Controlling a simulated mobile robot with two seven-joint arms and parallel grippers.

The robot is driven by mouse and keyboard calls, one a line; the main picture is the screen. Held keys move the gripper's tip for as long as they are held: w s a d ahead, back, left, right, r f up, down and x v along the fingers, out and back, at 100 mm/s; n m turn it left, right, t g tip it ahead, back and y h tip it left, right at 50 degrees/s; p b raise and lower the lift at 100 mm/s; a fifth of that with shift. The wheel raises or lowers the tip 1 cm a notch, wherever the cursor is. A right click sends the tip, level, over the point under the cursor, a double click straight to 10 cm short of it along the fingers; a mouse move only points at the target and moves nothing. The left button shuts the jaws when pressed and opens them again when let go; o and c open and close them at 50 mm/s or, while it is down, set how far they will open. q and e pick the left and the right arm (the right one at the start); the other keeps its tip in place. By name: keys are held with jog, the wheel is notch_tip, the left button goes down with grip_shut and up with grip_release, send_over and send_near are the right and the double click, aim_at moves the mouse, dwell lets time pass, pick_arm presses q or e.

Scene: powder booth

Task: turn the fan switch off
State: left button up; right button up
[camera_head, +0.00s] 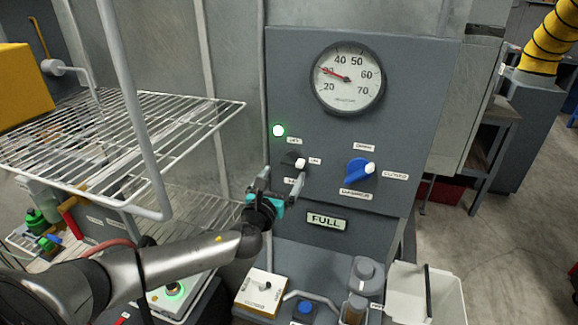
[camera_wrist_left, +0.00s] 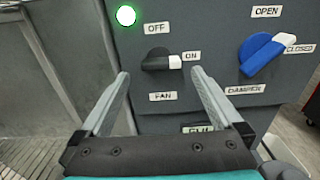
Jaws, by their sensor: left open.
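The fan switch (camera_head: 293,161) is a black rotary knob with a white tip on the grey panel (camera_head: 320,100). In the left wrist view the fan switch (camera_wrist_left: 161,61) has its white tip pointing right at the ON label (camera_wrist_left: 191,56). The OFF label (camera_wrist_left: 156,28) is above it and the FAN label (camera_wrist_left: 162,96) below. A round green-white lamp (camera_head: 278,131) is lit at its upper left. My left gripper (camera_head: 280,178) is open, just below and in front of the switch. In the wrist view the left gripper's fingers (camera_wrist_left: 160,100) are spread either side below the knob, apart from it. My right gripper is out of view.
A blue damper knob (camera_head: 358,169) sits right of the switch, its white tip toward CLOSED. A round gauge (camera_head: 348,79) is above. A wire rack (camera_head: 150,128) stands left. Below are a FULL sign (camera_head: 326,221), a switch box (camera_head: 260,291) and a white bin (camera_head: 440,290).

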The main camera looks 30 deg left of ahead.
aim_at(290, 164)
pick_arm(q)
jog(key=shift+x, duration=2.65)
jog(key=shift+b, duration=0.3)
jog(key=c, duration=1.2)
